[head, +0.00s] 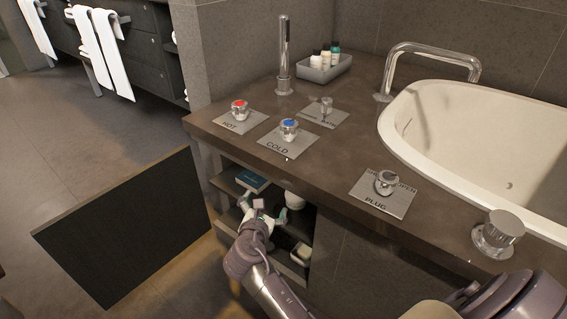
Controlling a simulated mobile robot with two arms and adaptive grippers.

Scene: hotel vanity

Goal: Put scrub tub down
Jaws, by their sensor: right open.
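My right gripper (265,210) is at the open front of the shelf unit (226,184) under the vanity counter, with its fingers apart. A whitish rounded item (295,200) is on the shelf just right of the fingertips. I cannot tell whether they touch. A small pale tub-like item (301,253) sits lower in the unit, to the right of my gripper. I cannot tell which of these is the scrub tub. My gripper and arm hide part of the shelves. My left gripper is out of view.
A teal box (252,181) lies on the upper shelf. The dark counter (330,175) overhangs the opening and carries hot (239,111), cold (289,129) and plug (386,183) knobs. A dark panel (125,232) stands out at the left. A tub basin (480,150) is at right.

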